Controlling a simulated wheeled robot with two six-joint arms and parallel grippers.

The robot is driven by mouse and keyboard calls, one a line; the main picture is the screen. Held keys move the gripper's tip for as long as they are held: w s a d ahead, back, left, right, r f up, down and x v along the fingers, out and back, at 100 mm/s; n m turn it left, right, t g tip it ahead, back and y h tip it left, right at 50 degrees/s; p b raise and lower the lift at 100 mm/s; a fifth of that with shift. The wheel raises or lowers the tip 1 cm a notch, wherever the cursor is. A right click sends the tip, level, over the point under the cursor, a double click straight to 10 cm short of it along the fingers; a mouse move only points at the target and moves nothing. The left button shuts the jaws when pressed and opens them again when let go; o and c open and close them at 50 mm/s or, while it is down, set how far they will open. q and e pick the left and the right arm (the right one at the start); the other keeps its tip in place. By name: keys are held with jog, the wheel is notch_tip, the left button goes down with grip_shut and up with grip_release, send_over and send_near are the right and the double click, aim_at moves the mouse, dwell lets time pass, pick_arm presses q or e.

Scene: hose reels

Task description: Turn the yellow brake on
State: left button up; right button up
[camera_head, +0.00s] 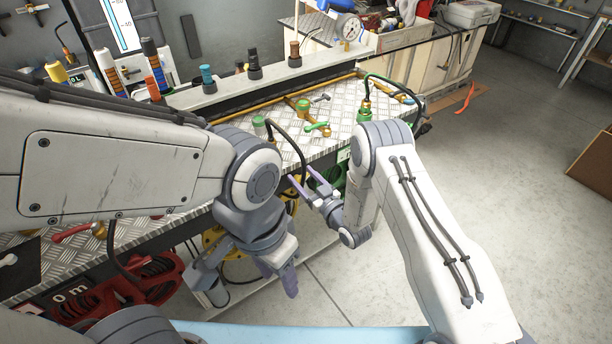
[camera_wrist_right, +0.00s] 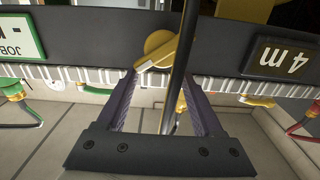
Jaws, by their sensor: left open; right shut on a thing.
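The yellow brake (camera_wrist_right: 157,48) is a round yellow knob on a dark rail, in the right wrist view. It sits between the purple fingertips of my right gripper (camera_wrist_right: 160,76), which is shut on it. A dark hose runs across the view in front of it. In the head view my right gripper (camera_head: 308,184) is at the bench's front edge, and I cannot make out the brake clearly there. My left gripper (camera_head: 247,277) is open and empty, low in front of the bench.
A bench (camera_head: 335,108) with a treadplate top carries valves and hose fittings. A red reel (camera_head: 150,283) is below it at the left. In the right wrist view a "4 m" plate (camera_wrist_right: 285,57) is beside the brake.

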jog(key=shift+s+d+f, duration=0.2)
jog(key=shift+s, duration=0.15)
jog(key=shift+s+d+f, duration=0.15)
jog(key=shift+s, duration=0.2)
jog(key=p+v, duration=0.2)
jog(key=v, duration=0.8)
jog(key=shift+w+d+r, duration=0.2)
jog(key=shift+d+r, duration=0.05)
jog(key=shift+r, duration=0.05)
jog(key=b+v, duration=0.2)
jog(key=v, duration=0.8)
jog(key=shift+s, duration=0.15)
jog(key=shift+d, duration=0.15)
